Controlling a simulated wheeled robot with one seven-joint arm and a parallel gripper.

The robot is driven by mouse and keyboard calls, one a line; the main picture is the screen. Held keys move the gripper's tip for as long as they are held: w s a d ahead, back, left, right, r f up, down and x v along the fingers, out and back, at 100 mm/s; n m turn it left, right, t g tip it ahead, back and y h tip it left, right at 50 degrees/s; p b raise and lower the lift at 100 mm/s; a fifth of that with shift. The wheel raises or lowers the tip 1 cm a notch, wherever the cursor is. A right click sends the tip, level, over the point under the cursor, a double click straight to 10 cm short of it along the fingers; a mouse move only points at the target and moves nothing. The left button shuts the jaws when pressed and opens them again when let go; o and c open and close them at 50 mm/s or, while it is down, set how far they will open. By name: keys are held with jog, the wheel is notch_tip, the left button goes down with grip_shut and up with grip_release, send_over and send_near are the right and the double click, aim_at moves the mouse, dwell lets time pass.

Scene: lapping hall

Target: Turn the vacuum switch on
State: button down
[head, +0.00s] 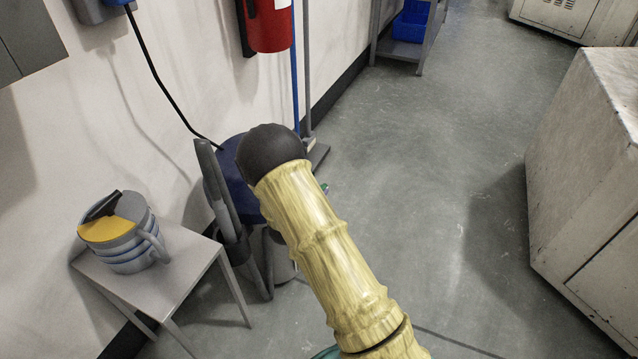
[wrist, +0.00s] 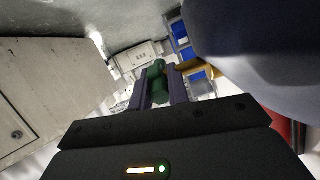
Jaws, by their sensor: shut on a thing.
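The vacuum (head: 232,172) is a dark blue rounded body by the wall in the head view, largely hidden behind my arm. Its dark blue side (wrist: 255,45) fills the upper right of the wrist view. In the wrist view my gripper (wrist: 158,84) is shut on a small green knob (wrist: 156,80), beside the blue body. The knob looks like the vacuum's switch, but its on or off position cannot be told.
A striped mug-like pot (head: 128,238) stands on a small grey table (head: 185,285) at left. A red fire extinguisher (head: 268,25) hangs on the wall. A worn cabinet (head: 590,170) stands at right. The floor (head: 440,170) between is clear.

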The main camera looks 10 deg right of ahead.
jog(key=g+y+p, duration=0.1)
jog(key=p, duration=0.3)
jog(key=r+g+y+p, duration=0.1)
jog(key=g+p, duration=0.1)
jog(key=p, duration=0.2)
jog(key=shift+w+d+r, duration=0.1)
jog(key=shift+d, duration=0.15)
jog(key=g+y+p, duration=0.1)
jog(key=g+p, duration=0.1)
jog(key=p, duration=0.5)
jog(key=shift+w+d+r+y, duration=0.1)
jog(key=shift+y, duration=0.3)
jog(key=shift+g+p, duration=0.5)
jog(key=shift+p, duration=0.75)
jog(key=shift+y+p, duration=0.3)
jog(key=shift+p, duration=0.15)
jog(key=shift+f+g+p, duration=0.3)
jog(key=shift+p, duration=0.45)
jog(key=c, duration=1.3)
grip_release()
jog(key=shift+w+f, duration=0.1)
jog(key=shift+c, duration=0.2)
